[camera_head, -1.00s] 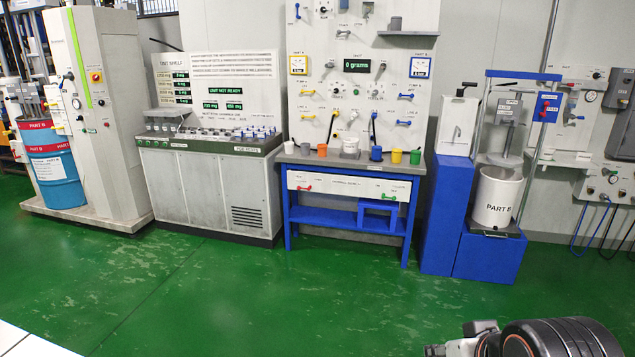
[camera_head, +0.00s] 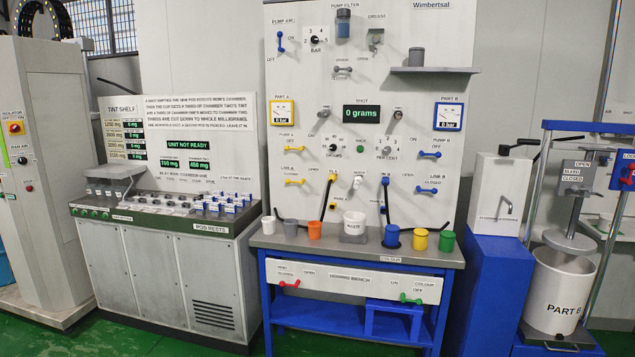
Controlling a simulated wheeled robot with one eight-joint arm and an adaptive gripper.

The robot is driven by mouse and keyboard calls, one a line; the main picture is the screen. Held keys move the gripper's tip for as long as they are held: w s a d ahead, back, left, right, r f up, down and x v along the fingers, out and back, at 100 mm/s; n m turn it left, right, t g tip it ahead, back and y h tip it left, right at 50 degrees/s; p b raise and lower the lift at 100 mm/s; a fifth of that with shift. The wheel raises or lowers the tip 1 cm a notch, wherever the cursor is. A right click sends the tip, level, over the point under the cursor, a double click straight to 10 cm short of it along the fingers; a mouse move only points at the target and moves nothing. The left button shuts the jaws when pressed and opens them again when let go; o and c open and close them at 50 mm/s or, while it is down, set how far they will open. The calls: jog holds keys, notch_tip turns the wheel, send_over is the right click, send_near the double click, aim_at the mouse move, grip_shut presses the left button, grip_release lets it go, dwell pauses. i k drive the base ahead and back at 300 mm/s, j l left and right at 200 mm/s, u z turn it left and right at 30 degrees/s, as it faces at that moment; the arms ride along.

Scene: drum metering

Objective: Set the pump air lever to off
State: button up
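The pump air lever (camera_head: 280,42) is a small blue handle at the upper left of the white metering panel (camera_head: 300,90). It stands upright under the "PUMP AIR" label. "ON" is printed to its upper right and "OFF" to its lower left. My gripper is not in view, so whether it is open or shut does not show.
A workbench (camera_head: 440,257) with several small cups stands below the panel. A pod cabinet (camera_head: 150,270) is at its left; a blue stand (camera_head: 492,260) and a Part B drum (camera_head: 558,290) are at its right. A grey shelf (camera_head: 435,70) juts from the panel's upper right.

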aim_at(279, 34)
jog(key=i+u, duration=0.2)
jog(key=i, duration=0.25)
jog(key=i+l+u, duration=0.15)
jog(key=i, duration=0.3)
jog(key=i+l+u, duration=0.2)
jog(key=i, duration=0.25)
